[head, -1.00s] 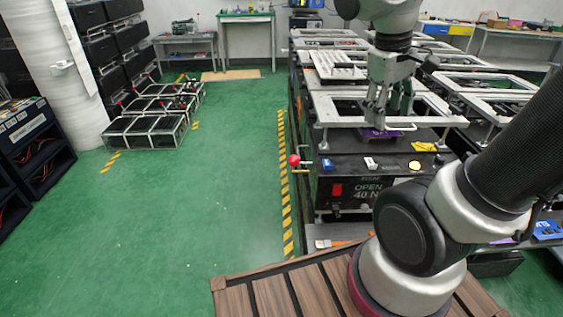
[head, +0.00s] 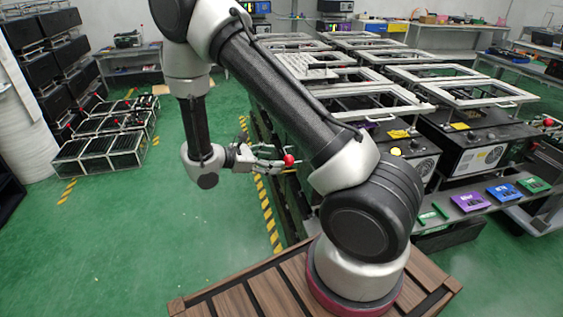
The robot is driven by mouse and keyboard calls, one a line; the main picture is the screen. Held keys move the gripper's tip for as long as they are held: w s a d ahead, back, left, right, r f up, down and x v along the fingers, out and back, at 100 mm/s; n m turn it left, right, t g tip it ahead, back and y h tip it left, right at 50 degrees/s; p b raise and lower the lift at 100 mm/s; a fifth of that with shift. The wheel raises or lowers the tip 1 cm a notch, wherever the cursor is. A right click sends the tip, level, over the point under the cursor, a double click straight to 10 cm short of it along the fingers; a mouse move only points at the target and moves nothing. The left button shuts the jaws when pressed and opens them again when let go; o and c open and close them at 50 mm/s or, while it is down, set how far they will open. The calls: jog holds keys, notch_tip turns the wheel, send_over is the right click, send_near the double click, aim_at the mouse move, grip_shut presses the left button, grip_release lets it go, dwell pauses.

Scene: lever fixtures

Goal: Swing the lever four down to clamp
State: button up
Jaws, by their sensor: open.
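A red ball knob (head: 289,160), the end of a lever, shows at the left side of a row of black fixtures. Most of its lever and the fixture that carries it are hidden behind my arm. My gripper (head: 277,158) is open and lies level, pointing right. Its fingers reach to the red knob, with the knob between or just in front of the fingertips. I cannot tell whether they touch it. No number is readable on the fixture.
White frames (head: 480,92) top the fixtures. Purple (head: 470,202), blue (head: 505,192) and green (head: 534,185) boxes lie on a ledge at right. Black racks (head: 100,150) stand on the floor at left.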

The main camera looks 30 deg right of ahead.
aim_at(288, 161)
jog(key=x, duration=0.7)
jog(key=shift+d, duration=0.2)
jog(key=shift+c, duration=0.4)
grip_shut()
jog(key=shift+s+f, duration=0.1)
jog(key=shift+f, duration=0.05)
